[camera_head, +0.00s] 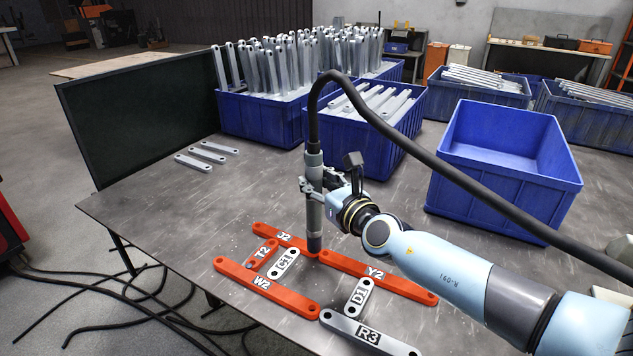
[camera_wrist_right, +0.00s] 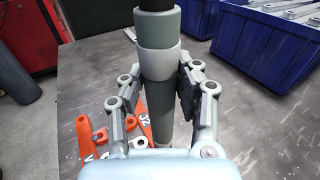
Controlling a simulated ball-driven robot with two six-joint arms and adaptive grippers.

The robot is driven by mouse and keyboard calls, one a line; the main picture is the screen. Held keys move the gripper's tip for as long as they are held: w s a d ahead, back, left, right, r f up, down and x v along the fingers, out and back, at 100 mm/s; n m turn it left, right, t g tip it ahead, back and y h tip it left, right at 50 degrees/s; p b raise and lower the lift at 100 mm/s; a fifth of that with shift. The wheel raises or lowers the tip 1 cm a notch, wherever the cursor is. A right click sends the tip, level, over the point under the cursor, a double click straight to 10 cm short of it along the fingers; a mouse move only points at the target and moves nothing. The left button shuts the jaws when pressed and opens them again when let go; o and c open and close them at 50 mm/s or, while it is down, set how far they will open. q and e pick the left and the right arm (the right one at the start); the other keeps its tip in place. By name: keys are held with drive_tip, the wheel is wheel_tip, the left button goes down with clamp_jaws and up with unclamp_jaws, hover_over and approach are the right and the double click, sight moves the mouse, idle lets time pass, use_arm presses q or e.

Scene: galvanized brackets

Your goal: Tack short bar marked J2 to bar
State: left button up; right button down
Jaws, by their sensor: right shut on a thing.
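My right gripper (camera_head: 312,190) is shut on a grey welding torch (camera_head: 314,228), held upright. The torch also shows between the fingers in the right wrist view (camera_wrist_right: 160,95). Its tip is down by the right end of the orange bar marked J2 (camera_head: 283,238), near the left end of the orange bar marked Y2 (camera_head: 385,279). The torch partly hides that spot, so I cannot tell whether the tip touches. The short orange bar T2 (camera_head: 260,255) lies between J2 and the orange bar W2 (camera_head: 285,295). My left gripper is not in view.
Short grey bars C1 (camera_head: 284,263) and D1 (camera_head: 359,297) and long grey bar R3 (camera_head: 345,327) lie nearby. Blue crates (camera_head: 505,185) stand behind, one empty. Loose grey bars (camera_head: 207,156) lie at the left. A thick black cable (camera_head: 425,158) arches from the torch over my arm.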

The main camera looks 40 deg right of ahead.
sight(318, 162)
drive_tip(key=shift+f, duration=0.15)
wheel_tip(318, 162, up, 6)
drive_tip(key=p, duration=0.5)
drive_tip(key=shift+f, duration=0.35)
